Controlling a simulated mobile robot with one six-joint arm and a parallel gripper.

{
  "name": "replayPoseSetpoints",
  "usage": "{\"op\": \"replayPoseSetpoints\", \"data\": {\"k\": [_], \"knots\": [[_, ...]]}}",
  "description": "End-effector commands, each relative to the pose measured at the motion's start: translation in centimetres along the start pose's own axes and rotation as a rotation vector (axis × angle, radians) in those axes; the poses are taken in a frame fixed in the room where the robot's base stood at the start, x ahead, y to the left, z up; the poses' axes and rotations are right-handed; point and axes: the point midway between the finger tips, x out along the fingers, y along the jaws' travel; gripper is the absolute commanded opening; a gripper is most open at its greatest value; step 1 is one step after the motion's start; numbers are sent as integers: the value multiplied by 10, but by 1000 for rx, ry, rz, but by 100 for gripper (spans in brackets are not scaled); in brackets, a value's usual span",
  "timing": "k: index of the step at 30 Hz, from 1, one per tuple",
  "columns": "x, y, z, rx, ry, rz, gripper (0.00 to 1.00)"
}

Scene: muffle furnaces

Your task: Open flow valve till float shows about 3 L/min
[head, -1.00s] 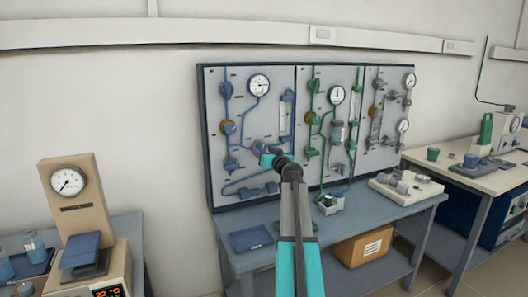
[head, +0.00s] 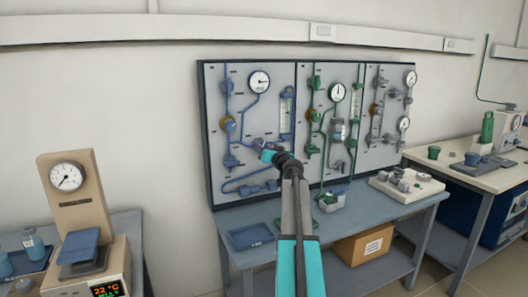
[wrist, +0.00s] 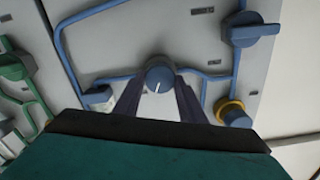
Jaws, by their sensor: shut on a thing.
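The flow valve's round blue knob (wrist: 160,77) has a white pointer line and is on the grey panel with blue pipes. My gripper (wrist: 157,92) is shut on this knob, one dark finger on each side. In the head view my gripper (head: 268,154) is at the lower middle of the left, blue-piped panel (head: 270,135), and it hides the knob there. The upright flowmeter tube (head: 287,112) is above and right of my gripper. Its float is too small to read. A round white gauge (head: 259,82) is at the panel's top.
A green-piped panel (head: 318,92) and a grey-piped panel (head: 385,150) adjoin on the right. A blue handle (wrist: 250,35) and a brass-coloured knob (wrist: 232,114) are near my fingers. Below is a bench (head: 375,208) with a blue tray (head: 250,237).

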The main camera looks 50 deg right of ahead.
Motion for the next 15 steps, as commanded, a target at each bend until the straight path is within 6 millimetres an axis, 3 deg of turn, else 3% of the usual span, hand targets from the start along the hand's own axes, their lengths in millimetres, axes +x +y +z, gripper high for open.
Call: {"op": "replayPoseSetpoints", "data": {"k": [15], "knots": [[0, 0, 0, 69, 0, 0, 14]]}}
